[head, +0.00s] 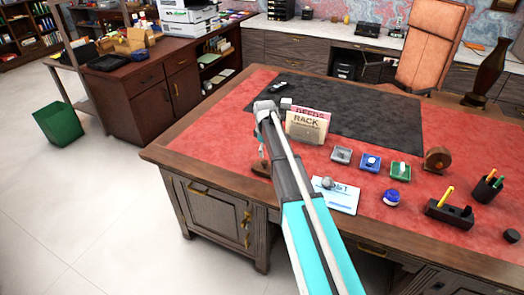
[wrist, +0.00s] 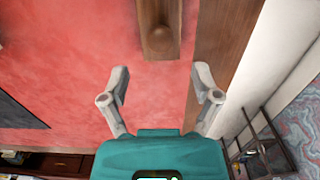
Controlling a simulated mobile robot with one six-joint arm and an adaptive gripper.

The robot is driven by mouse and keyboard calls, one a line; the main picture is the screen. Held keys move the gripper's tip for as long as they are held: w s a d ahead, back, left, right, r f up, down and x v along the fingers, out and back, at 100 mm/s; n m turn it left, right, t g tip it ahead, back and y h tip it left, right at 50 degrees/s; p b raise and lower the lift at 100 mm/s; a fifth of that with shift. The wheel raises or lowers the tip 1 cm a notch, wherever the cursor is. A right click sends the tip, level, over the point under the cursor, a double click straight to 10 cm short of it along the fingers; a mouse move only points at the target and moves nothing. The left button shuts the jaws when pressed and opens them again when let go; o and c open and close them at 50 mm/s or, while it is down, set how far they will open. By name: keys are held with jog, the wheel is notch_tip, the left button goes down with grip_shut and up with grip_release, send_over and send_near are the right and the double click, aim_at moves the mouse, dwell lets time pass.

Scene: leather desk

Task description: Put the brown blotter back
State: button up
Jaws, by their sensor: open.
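A brown wooden block with a round knob on top, which looks like the blotter (wrist: 158,42), lies on the red desk top near its wooden edge in the wrist view. Its upper end is cut off by the picture's top. In the head view a small brown part (head: 261,170) shows by the front edge beside my arm, and seems to be the same thing, mostly hidden. My gripper (wrist: 160,75) is open and empty. Its fingertips are just short of the block, one to each side of its line, not touching it.
A rack with papers (head: 307,125) stands at the dark mat's (head: 375,115) front edge. The desk's left side is clear.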

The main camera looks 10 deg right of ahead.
aim_at(265, 161)
jog(key=shift+r+p, duration=2.45)
jog(key=shift+r, duration=0.35)
jog(key=s+a+m, duration=0.1)
jog(key=s+m, duration=0.9)
jog(key=s, duration=1.9)
jog(key=shift+s+m, duration=0.15)
jog(key=shift+m, duration=0.25)
